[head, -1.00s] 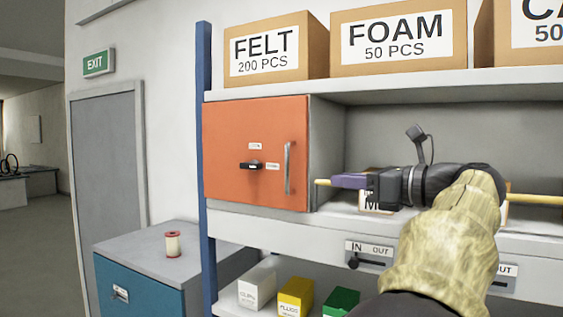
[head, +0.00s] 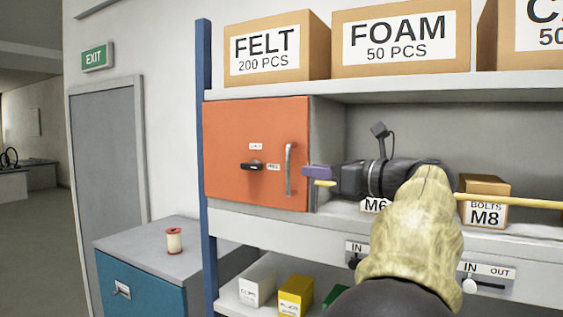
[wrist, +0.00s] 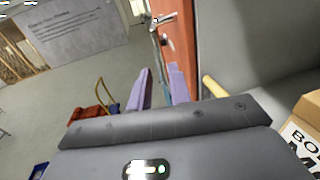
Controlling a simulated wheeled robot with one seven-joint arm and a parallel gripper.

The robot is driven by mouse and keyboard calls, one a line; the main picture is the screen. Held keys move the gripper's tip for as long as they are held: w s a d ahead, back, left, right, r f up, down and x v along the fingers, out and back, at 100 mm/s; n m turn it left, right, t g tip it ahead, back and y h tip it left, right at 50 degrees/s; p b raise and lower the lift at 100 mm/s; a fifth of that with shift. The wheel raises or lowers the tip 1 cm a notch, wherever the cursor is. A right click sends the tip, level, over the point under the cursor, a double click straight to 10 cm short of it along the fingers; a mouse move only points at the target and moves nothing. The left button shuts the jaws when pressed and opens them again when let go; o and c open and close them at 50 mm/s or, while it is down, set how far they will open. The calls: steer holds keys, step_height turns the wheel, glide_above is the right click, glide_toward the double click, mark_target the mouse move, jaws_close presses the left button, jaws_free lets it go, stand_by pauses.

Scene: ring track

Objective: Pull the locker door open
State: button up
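The orange locker door (head: 225,150) looks shut, flush with the grey locker side. It carries a vertical metal handle (head: 289,169) near its right edge and a black latch lever (head: 253,166) pointing sideways; its small labels are too small to read. My gripper (head: 308,172) has purple fingers and is just right of the handle in the head view, apart from it as far as I can tell. In the wrist view my gripper (wrist: 160,88) has its two fingers spread with nothing between them. The door (wrist: 178,35) and handle (wrist: 157,40) show beyond the fingertips.
A yellow rod (head: 520,203) runs across the shelf front, passing behind my arm, its end close under my fingers. A bolts box (head: 484,188) stands right of my arm. A blue post (head: 204,150) is left of the door. The space before the door looks clear.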

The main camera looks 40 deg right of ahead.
mark_target(281, 166)
steer(key=w+p, duration=0.1)
steer(key=w, duration=0.2)
steer(key=w+a+p, duration=0.1)
steer(key=w, duration=0.2)
steer(key=w+a+p, duration=0.1)
steer(key=w, duration=0.2)
steer(key=shift+w, duration=0.35)
jaws_close()
